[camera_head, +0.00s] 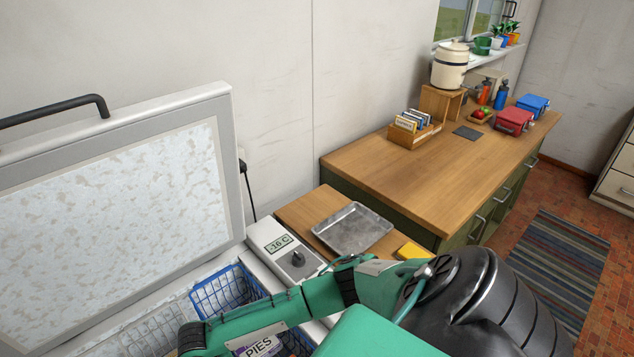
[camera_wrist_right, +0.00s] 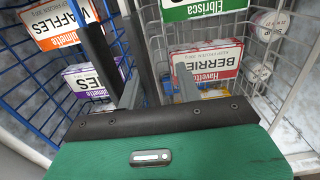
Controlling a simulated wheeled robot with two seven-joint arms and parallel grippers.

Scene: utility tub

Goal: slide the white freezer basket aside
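The white freezer basket (camera_head: 157,328) is a wire basket low in the open chest freezer, left of a blue wire basket (camera_head: 222,290). In the right wrist view the white basket (camera_wrist_right: 238,105) fills the right side and holds a green packet (camera_wrist_right: 203,8), a red-and-white berries packet (camera_wrist_right: 207,62) and white tubs. The blue basket (camera_wrist_right: 30,83) is on the left with waffles and pies packets. My right gripper (camera_wrist_right: 138,60) reaches down where the two baskets meet, its dark fingers apart. Whether it touches a rim is unclear. My left gripper is out of view.
The raised freezer lid (camera_head: 115,200) stands behind the baskets. The freezer's control panel (camera_head: 285,250) reads -16 C. A metal tray (camera_head: 352,229) lies on the wooden top beside it. A long wooden counter (camera_head: 400,170) runs off to the right.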

